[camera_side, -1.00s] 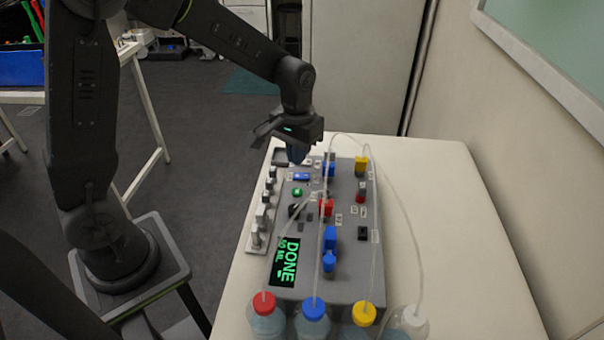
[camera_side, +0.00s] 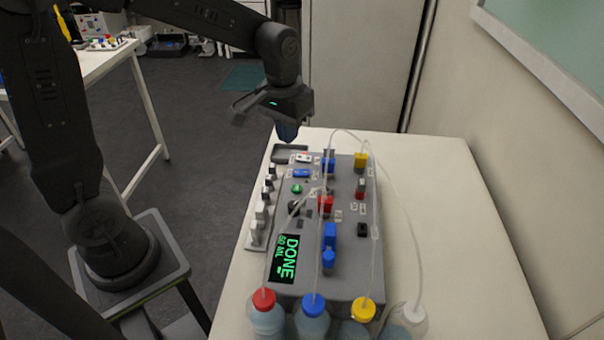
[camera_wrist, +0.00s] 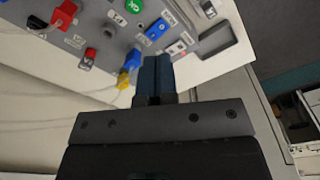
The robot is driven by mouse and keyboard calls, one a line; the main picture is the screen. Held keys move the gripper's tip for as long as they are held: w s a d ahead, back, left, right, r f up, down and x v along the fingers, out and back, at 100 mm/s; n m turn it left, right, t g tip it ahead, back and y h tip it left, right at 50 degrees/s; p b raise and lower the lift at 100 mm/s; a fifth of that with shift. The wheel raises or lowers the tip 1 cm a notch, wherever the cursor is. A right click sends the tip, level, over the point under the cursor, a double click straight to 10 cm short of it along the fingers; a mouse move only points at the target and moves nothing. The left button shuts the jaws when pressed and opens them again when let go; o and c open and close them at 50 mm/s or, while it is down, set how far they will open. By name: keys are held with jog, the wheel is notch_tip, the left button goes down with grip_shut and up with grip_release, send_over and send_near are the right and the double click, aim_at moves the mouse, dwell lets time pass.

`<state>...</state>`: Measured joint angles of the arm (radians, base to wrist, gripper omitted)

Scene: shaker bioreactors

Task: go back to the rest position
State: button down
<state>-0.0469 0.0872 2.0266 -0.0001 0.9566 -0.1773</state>
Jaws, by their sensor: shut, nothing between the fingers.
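My gripper (camera_side: 287,131) hangs above the far end of the table in the side view, clear of the grey control box (camera_side: 345,265). Its blue fingers are together with nothing between them. They also show in the wrist view (camera_wrist: 153,78), pointing toward the box. The box's screen (camera_side: 285,258) reads "DONE" in green. A green button (camera_side: 297,189), a blue switch (camera_side: 301,173) and several red, blue and yellow fittings sit on the box top.
Bottles with red (camera_side: 263,299), blue (camera_side: 313,305) and yellow (camera_side: 363,309) caps stand at the near edge, with thin tubes arching over the box. A row of small silver-grey pieces (camera_side: 262,212) lines the left side. The table's right part (camera_side: 455,230) is clear.

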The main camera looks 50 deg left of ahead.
jog(key=s+d+r+m+t, duration=0.1)
jog(key=s+r+t, duration=0.1)
jog(key=s, duration=0.5)
jog(key=s+r+m+t, duration=0.1)
jog(key=s+r, duration=0.3)
jog(key=s, duration=0.4)
jog(key=shift+s+d+r+m+t, duration=0.3)
jog(key=shift+d+r+t, duration=0.1)
jog(key=shift+t, duration=0.5)
